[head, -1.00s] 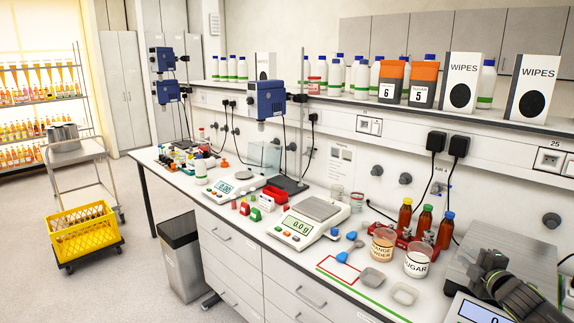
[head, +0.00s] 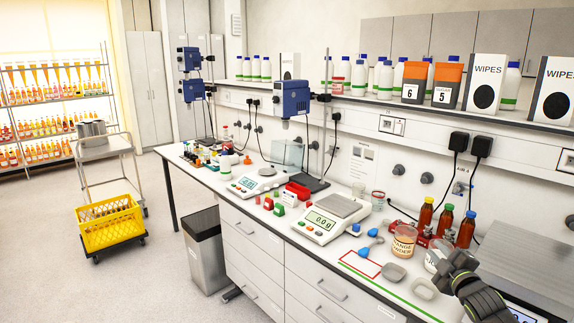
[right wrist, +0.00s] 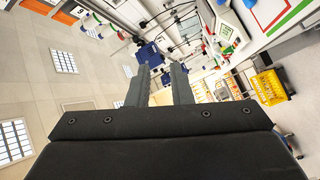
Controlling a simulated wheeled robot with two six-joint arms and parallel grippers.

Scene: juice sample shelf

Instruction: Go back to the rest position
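My right gripper (head: 458,262) is in the lower right of the head view, above the front of the bench. It partly hides the sugar jar (head: 431,258). In the right wrist view its two fingers (right wrist: 162,82) stand apart with nothing between them, and the room shows through the gap. My left gripper is in neither view.
The bench (head: 300,229) holds a balance (head: 318,222), an orange powder jar (head: 403,243), brown bottles (head: 425,214) and small dishes (head: 394,271). A shelf above carries white bottles and wipes boxes (head: 485,80).

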